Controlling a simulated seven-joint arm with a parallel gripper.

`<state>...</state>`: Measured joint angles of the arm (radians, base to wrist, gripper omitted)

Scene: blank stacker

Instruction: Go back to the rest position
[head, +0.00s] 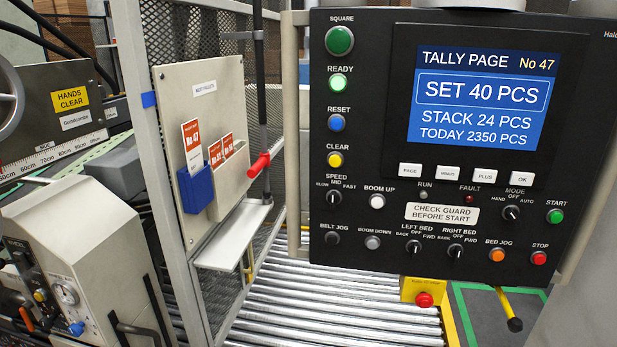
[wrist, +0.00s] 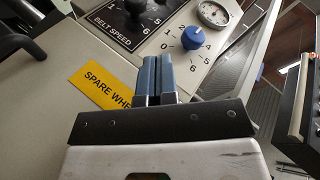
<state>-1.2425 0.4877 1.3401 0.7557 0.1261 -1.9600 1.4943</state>
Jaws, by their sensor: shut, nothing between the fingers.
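My gripper (wrist: 156,62) shows in the wrist view, with its two blue fingers side by side and shut, nothing between them. Its fingertips are over a light panel, close to a blue dial knob (wrist: 193,37) and a black BELT SPEED knob (wrist: 136,8). I cannot tell whether the fingers touch the panel. A yellow label (wrist: 103,84) reading "SPARE WHE" is partly hidden behind the fingers. I cannot make out my gripper in the head view.
In the head view, a black control panel (head: 390,183) with a lit screen fills the right. A mesh guard with a card board (head: 208,90) and red handle (head: 259,166) stands left of it. Metal rollers (head: 320,310) run below. A beige machine (head: 85,240) is at lower left.

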